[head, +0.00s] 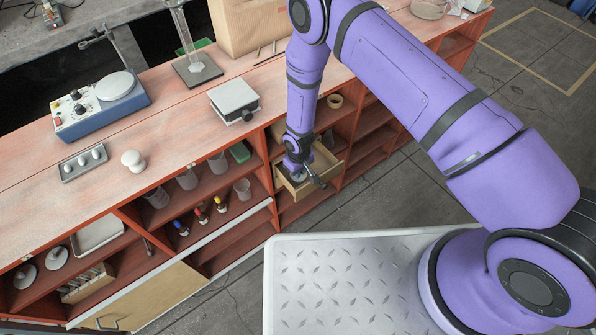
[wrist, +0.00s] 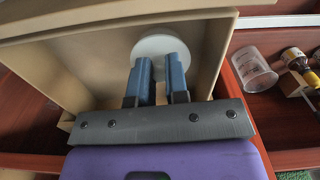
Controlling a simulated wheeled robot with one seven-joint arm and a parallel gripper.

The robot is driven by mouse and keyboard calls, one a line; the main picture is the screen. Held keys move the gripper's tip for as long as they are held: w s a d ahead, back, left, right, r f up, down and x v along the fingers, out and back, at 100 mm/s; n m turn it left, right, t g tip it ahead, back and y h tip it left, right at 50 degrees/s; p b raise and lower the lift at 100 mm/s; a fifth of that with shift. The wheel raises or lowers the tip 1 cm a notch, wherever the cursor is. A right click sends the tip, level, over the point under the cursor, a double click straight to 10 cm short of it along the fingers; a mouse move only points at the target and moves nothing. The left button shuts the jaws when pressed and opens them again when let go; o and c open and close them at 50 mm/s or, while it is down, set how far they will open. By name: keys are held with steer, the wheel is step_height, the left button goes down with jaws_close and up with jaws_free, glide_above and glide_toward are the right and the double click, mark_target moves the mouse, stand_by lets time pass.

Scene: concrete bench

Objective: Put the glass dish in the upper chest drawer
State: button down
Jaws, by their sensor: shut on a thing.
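The open drawer (head: 326,168) is a pale wooden box pulled out of the red bench's front; its wall also shows in the wrist view (wrist: 215,40). My gripper (head: 297,174) reaches down into the drawer. In the wrist view its two blue fingers (wrist: 160,64) are shut on a pale, round dish (wrist: 157,44), which I take to be the glass dish. The dish is inside the drawer's walls. The fingers hide part of it, and I cannot tell whether it touches the drawer floor.
Beakers (head: 242,189) and small coloured bottles (head: 201,215) stand on the shelves left of the drawer. A grey square device (head: 234,100), a blue hotplate (head: 105,107) and a cardboard box (head: 246,25) are on the benchtop. Another glass bowl (head: 430,8) stands at the far right.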

steer(key=shift+w+a+f, duration=0.1)
steer(key=shift+w+f, duration=0.05)
steer(key=shift+f, duration=0.45)
steer(key=shift+f, duration=0.1)
steer(key=c, duration=1.1)
jaws_free()
step_height(320, 180, up, 12)
steer(key=shift+r, duration=0.1)
